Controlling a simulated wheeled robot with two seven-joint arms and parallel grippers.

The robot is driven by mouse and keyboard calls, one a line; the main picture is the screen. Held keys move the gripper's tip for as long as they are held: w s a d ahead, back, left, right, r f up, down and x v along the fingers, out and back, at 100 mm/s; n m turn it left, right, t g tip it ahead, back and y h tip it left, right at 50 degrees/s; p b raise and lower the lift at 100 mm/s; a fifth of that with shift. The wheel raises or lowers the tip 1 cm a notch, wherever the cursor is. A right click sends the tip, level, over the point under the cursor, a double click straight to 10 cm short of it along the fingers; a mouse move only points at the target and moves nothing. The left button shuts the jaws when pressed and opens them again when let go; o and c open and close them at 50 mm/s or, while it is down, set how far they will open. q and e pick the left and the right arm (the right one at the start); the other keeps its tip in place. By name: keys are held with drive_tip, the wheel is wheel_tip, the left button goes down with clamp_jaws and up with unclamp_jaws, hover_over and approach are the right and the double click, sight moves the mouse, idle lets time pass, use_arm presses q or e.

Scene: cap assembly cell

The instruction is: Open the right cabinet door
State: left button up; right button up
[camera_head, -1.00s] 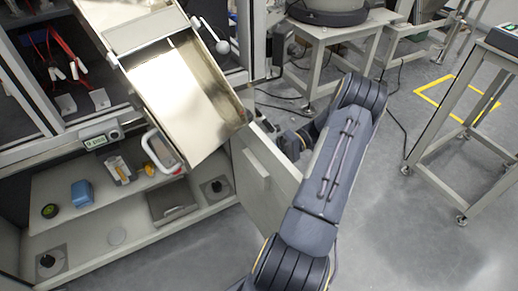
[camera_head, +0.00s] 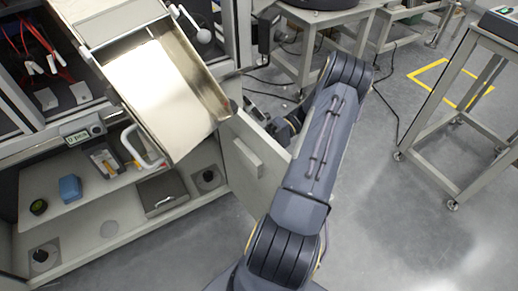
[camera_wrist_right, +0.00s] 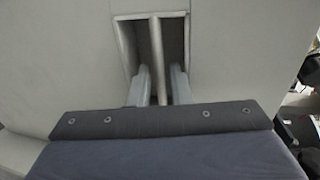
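The right cabinet door (camera_head: 240,163) stands swung out from the lower cabinet (camera_head: 130,236) in the head view, its inner face with a raised block toward me. My right arm reaches over to its outer side. My right gripper (camera_head: 287,127) is partly hidden there behind the door and arm. In the right wrist view, the upright door handle (camera_wrist_right: 157,45) is a bar in a recess. My right gripper (camera_wrist_right: 159,87) has one finger on each side of the bar, close together, and looks shut on it. Contact is hard to see. My left gripper is not in view.
A shiny open tray (camera_head: 160,95) juts out above the cabinet, near the door's top. Inside the cabinet are a blue item (camera_head: 70,188), a grey box (camera_head: 162,192) and small parts. A metal stand (camera_head: 480,110) is at the right. Grey floor is clear between it and my arm.

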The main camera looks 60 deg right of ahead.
drive_tip(key=shift+d, duration=0.1)
drive_tip(key=p+v, duration=0.1)
drive_tip(key=v, duration=0.6)
drive_tip(key=shift+d, duration=0.3)
drive_tip(key=shift+s, duration=0.1)
